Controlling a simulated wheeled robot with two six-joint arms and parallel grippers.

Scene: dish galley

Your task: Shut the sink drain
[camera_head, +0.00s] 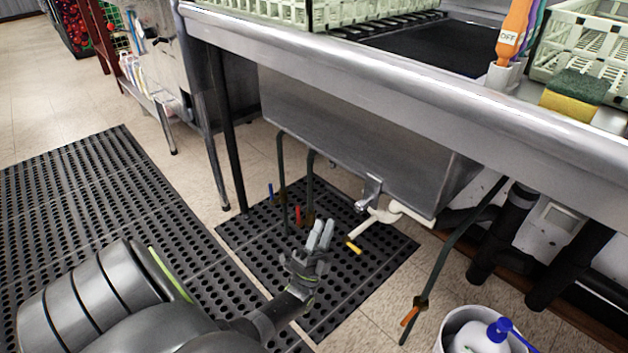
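The steel sink basin (350,130) hangs under the counter. A white drain pipe (397,211) runs beneath it, with a yellow-ended lever (353,245) near its lower left end. A metal fitting with a handle (369,194) sits at the basin's lower edge, above the pipe. Which of these shuts the drain is not clear. My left gripper (321,232) is in front of and below the basin, left of the yellow lever and apart from it. My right gripper is out of view.
Thin pipes with blue (270,190), red (298,215) and orange (410,316) handles stand around the basin. A white bucket (447,325) stands at lower right. The counter edge (420,82) overhangs the work area. Black perforated mats (345,290) cover the floor.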

